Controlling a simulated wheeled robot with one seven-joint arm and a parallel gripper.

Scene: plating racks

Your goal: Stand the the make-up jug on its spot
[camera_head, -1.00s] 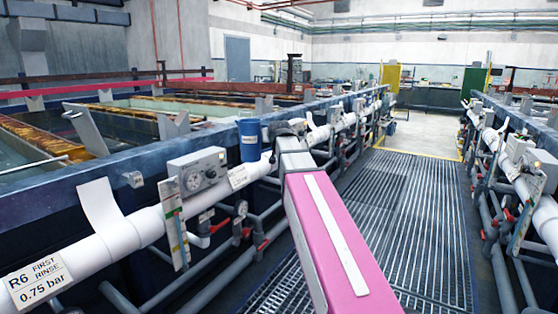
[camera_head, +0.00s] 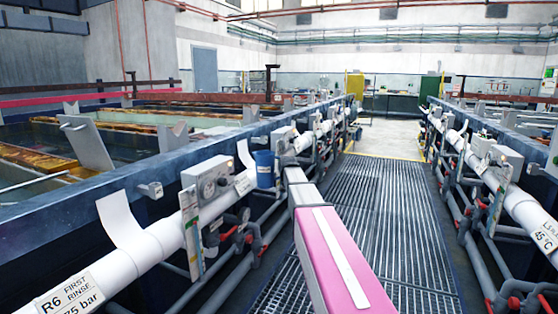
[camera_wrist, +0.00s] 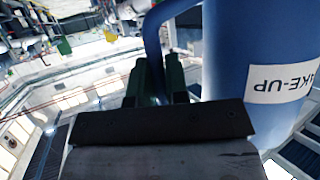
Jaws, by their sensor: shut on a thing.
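The make-up jug (camera_head: 264,170) is blue and shows in the head view at the end of my pink and grey arm, in front of the white pipe. In the wrist view the jug (camera_wrist: 235,60) fills the upper right, with a white MAKE-UP label (camera_wrist: 282,80) upside down. My gripper (camera_wrist: 160,82) is shut on the jug's blue handle, with dark green fingers either side of it. In the head view the fingers are too small to make out. The jug looks roughly upright there. Its spot cannot be told in these frames.
A white pipe (camera_head: 150,258) with gauge boxes (camera_head: 208,180) and red-handled valves runs along the tank wall at left. A similar pipe (camera_head: 520,205) runs along the right.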

